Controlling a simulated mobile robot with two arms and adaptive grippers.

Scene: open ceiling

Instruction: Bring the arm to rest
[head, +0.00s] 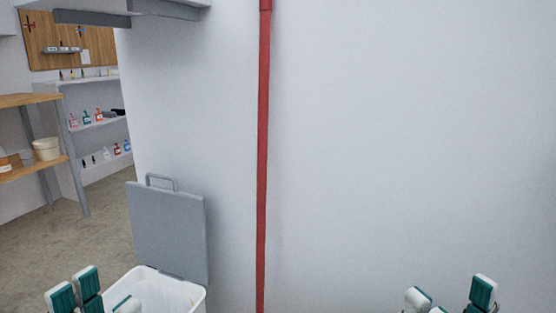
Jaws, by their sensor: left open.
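My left gripper (100,298) is at the bottom left, with only its green and white fingertips in the picture. The tips stand apart, so it is open, and I see nothing between them. It shows in front of a white bin. My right gripper (450,299) is at the bottom right, also with only its tips in view. Its tips are spread apart with only bare wall behind them. Both arms and the lower parts of both grippers are out of the picture.
The white bin (181,290) has its grey lid (168,232) raised against the wall. A red pipe (263,150) runs down the white wall (400,130). At the left are a wooden shelf unit (30,100) and grey shelves (98,124) with bottles. Open floor (50,240) lies there.

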